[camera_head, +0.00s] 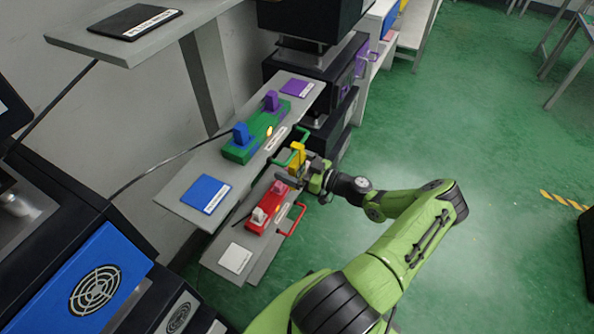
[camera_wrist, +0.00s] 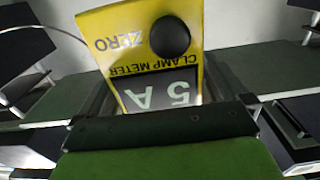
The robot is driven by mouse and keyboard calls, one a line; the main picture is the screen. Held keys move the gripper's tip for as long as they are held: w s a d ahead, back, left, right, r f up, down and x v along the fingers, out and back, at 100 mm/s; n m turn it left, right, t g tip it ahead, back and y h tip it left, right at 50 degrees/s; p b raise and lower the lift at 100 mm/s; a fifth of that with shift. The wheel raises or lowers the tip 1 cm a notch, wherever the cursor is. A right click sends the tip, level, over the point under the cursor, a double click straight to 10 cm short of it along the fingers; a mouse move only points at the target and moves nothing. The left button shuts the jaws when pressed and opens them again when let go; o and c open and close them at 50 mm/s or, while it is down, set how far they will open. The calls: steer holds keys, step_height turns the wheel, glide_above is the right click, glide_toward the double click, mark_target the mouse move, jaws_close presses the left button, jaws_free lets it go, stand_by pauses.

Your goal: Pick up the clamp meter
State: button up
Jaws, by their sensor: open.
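The yellow clamp meter (camera_wrist: 130,28) fills the upper middle of the wrist view, with a round black knob, the words ZERO and CLAMP METER upside down, and a display reading 5 A. In the head view the yellow meter (camera_head: 298,153) is small and stands at the lower grey shelf, just beyond my gripper (camera_head: 308,174). My gripper is open. In the wrist view its dark fingers lie to the left and right of the meter's lower part. I cannot tell whether either finger touches it. The meter's far side is hidden.
The upper grey shelf (camera_head: 171,193) holds a green fixture (camera_head: 239,152) with blue and purple levers, a blue plate (camera_head: 206,193) and a purple plate (camera_head: 297,88). Below, a red fixture (camera_head: 266,218) and a white plate (camera_head: 235,258) stand on the lower shelf. Green floor lies open at right.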

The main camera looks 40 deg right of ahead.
steer(key=shift+w, duration=0.2)
steer(key=shift+s, duration=0.1)
steer(key=shift+c, duration=0.5)
steer(key=c, duration=1.1)
steer(key=shift+r, duration=0.3)
step_height(320, 180, up, 4)
steer(key=shift+f+p, duration=0.2)
steer(key=shift+p, duration=0.6)
steer(key=v, duration=1.8)
steer(key=shift+a+f+p, duration=0.1)
steer(key=shift+f+p, duration=0.15)
steer(key=shift+p, duration=0.1)
